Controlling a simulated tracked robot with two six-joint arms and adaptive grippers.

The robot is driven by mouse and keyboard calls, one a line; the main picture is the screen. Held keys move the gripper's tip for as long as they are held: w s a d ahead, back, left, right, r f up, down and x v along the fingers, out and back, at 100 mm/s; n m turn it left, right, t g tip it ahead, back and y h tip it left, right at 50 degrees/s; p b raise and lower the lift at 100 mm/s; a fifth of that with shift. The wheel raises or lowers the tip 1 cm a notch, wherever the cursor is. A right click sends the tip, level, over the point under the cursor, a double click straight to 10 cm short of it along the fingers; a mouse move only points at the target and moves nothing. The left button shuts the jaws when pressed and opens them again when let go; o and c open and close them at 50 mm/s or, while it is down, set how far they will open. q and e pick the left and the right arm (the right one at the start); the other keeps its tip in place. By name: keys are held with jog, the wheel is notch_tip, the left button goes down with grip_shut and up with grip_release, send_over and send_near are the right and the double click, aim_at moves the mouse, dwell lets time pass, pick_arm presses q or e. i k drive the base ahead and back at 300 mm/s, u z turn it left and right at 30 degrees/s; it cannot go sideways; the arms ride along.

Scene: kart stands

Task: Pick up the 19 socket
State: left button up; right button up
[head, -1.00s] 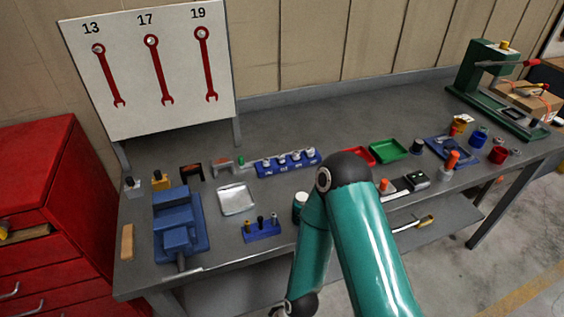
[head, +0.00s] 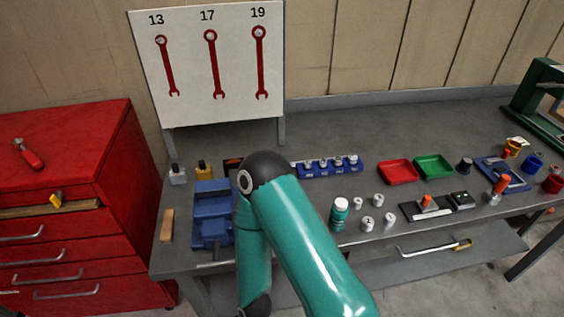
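A blue socket rail (head: 331,170) holds several silver sockets upright in a row at the back of the grey bench. Its small labels are too blurred to read, so I cannot tell which one is the 19 socket. Several loose silver cylinders, one of them this one (head: 368,223), stand on the bench in front of the rail. One of my teal arms rises from the bottom of the picture, its elbow over the bench left of the rail. Neither of my grippers shows.
A white board (head: 212,100) with red wrenches marked 13, 17 and 19 stands behind. A blue vise (head: 212,207), green-and-white bottle (head: 339,213), red tray (head: 398,172) and green tray (head: 433,166) are on the bench. A red drawer cabinet (head: 75,180) stands at left.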

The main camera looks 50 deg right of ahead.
aim_at(323, 162)
jog(key=u, duration=0.15)
jog(key=k, duration=1.85)
jog(key=z, duration=0.95)
jog(key=i, duration=1)
